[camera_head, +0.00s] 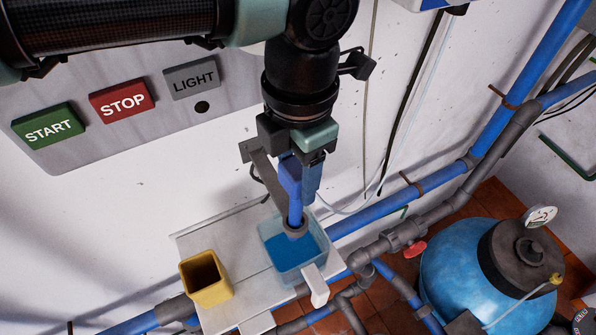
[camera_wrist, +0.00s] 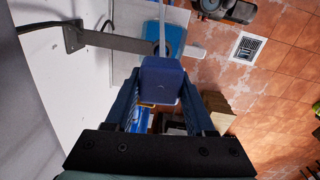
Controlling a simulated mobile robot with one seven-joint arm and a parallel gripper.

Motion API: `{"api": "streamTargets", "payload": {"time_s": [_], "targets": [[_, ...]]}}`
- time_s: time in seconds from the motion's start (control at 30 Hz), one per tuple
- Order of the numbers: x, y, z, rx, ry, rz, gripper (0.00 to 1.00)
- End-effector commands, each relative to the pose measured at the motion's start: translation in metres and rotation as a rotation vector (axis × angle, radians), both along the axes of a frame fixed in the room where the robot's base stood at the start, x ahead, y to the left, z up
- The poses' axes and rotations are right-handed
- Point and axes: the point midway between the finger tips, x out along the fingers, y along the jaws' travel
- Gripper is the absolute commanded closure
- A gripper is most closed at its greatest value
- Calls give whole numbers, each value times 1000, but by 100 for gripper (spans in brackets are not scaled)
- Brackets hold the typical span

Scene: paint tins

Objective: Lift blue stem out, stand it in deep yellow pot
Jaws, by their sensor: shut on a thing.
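The blue stem (camera_head: 295,208) stands upright, its thick block-like top up between my fingers. My gripper (camera_head: 300,188) points down and is shut on that top. The stem's lower end, with a grey collar round it, is over or in the pale blue see-through tub (camera_head: 270,262) holding blue liquid; I cannot tell whether it touches the liquid. In the wrist view the stem's blue block (camera_wrist: 160,82) sits between the two fingers. The deep yellow pot (camera_head: 208,286) stands left of the tub, upright, its dark opening facing up and empty as far as I see.
Both containers stand on a pale shelf (camera_head: 238,312) against the wall. A white handle (camera_head: 315,286) sticks out from the tub's front. A grey bar (camera_head: 264,166) angles close beside my gripper. Blue and grey pipes run right of the shelf. The space above the yellow pot is clear.

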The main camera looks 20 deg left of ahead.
Motion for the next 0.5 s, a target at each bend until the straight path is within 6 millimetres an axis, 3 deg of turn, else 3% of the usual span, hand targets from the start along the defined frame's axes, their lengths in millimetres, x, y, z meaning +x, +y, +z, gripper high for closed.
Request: {"api": "streamTargets", "payload": {"time_s": [0.5], "targets": [[0,5,23,14,-1,5,100]]}}
